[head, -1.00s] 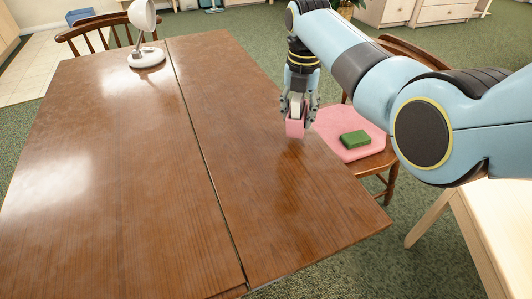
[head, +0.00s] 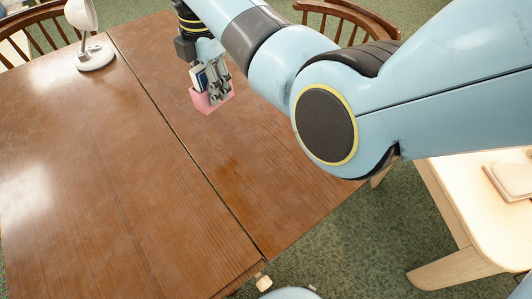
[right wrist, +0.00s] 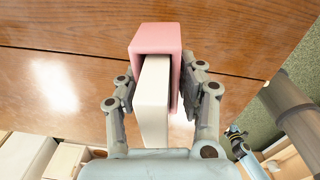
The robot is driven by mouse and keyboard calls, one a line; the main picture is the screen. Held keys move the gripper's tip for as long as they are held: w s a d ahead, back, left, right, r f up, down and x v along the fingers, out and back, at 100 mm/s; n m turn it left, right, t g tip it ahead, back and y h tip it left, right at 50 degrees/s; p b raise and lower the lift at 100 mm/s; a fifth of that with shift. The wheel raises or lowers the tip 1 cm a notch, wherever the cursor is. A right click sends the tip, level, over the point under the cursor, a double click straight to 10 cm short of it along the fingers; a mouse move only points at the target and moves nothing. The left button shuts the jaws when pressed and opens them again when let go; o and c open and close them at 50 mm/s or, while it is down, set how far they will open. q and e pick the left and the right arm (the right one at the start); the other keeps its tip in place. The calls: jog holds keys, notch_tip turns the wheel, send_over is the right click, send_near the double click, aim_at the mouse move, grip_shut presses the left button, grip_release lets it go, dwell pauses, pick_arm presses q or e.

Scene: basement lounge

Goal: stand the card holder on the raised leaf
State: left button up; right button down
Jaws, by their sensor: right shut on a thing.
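The card holder (head: 204,104) is a small pink open box with white and dark blue items standing in it. My right gripper (head: 216,92) is shut on it and holds it tilted over the table's right-hand leaf (head: 225,150), right of the long seam. I cannot tell whether its underside touches the wood. In the right wrist view the pink holder (right wrist: 157,36) sits between the two fingers (right wrist: 160,95), with a white block (right wrist: 153,85) in its opening. My left gripper is not in view.
A white lamp (head: 94,55) stands on the table's far left part. Wooden chairs (head: 345,17) stand behind the table. A pale side table (head: 450,195) with a book-like item (head: 508,178) is at right. The leaf's near part is clear.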

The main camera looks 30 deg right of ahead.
jog(key=d+m, duration=0.1)
jog(key=m, duration=0.1)
jog(key=d+r+m, duration=0.1)
jog(key=m, duration=0.1)
jog(key=s+d+m, duration=0.1)
jog(key=shift+r+m, duration=0.15)
jog(key=shift+m, duration=0.25)
jog(key=s+d+f+m+h+p, duration=0.1)
jog(key=s+d+f+m, duration=0.1)
jog(key=s+d+m, duration=0.5)
jog(key=s+d+f+m+p, duration=0.1)
jog(key=s+d+f+m, duration=0.2)
jog(key=s, duration=0.8)
jog(key=shift+t, duration=0.4)
jog(key=w+a+f, duration=0.2)
jog(key=w, duration=0.1)
jog(key=w+a+f, duration=0.1)
jog(key=w, duration=0.2)
jog(key=w+a+f+b, duration=0.1)
jog(key=w+a+f, duration=0.1)
jog(key=w, duration=0.1)
jog(key=shift+a+f, duration=0.3)
jog(key=shift+f, duration=2)
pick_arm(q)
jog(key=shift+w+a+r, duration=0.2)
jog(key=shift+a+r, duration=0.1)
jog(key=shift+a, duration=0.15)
